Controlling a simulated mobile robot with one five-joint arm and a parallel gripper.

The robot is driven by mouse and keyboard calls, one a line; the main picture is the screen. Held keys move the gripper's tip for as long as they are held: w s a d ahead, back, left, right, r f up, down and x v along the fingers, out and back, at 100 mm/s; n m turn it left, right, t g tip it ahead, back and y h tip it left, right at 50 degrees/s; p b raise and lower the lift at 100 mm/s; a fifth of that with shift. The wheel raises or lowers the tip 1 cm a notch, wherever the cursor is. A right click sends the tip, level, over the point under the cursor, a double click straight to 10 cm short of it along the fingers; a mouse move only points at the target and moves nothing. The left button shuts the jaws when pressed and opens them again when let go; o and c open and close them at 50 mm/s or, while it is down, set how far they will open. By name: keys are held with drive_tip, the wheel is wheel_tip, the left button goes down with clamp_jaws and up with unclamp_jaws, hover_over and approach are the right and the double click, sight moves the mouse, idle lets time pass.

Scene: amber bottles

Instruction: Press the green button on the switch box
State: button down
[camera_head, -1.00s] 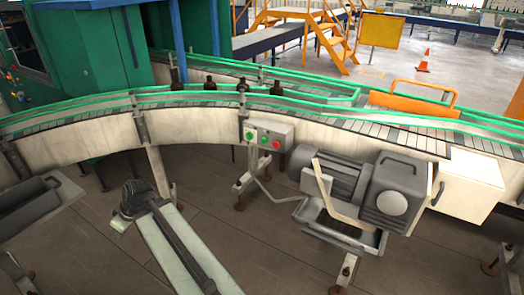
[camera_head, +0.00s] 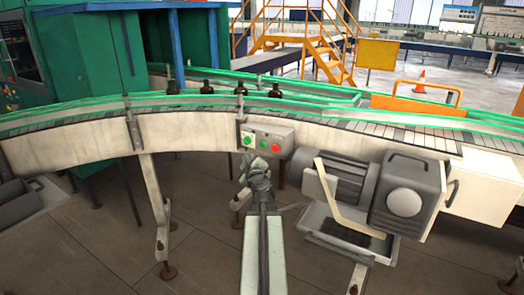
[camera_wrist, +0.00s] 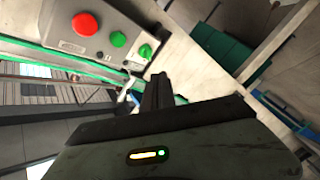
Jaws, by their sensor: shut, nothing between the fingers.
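The grey switch box (camera_head: 283,137) is mounted on the front side of the conveyor. In the wrist view the box (camera_wrist: 118,17) fills the upper left. It carries a large red button (camera_wrist: 85,24), a round green button (camera_wrist: 118,39) in the middle, and a second green knob-like control (camera_wrist: 145,51) on a pale plate at the end. My gripper (camera_head: 254,166) is just below and in front of the box in the head view. Its dark fingers (camera_wrist: 158,80) are shut and empty, with their tips near the end green control. I see no clear contact.
A grey motor unit (camera_head: 375,187) with a pale guard stands close to the right of my arm. The conveyor (camera_head: 80,150) runs behind, with several dark bottles (camera_head: 240,88) on it. Open floor (camera_head: 110,235) lies to the left, around a support leg.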

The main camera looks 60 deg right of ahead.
sight(263, 144)
drive_tip(key=shift+s+d, duration=0.1)
drive_tip(key=shift+d, duration=0.1)
drive_tip(key=d, duration=0.8)
drive_tip(key=shift+d, duration=0.3)
drive_tip(key=shift+d, duration=0.1)
idle(1.8)
drive_tip(key=shift+d, duration=0.3)
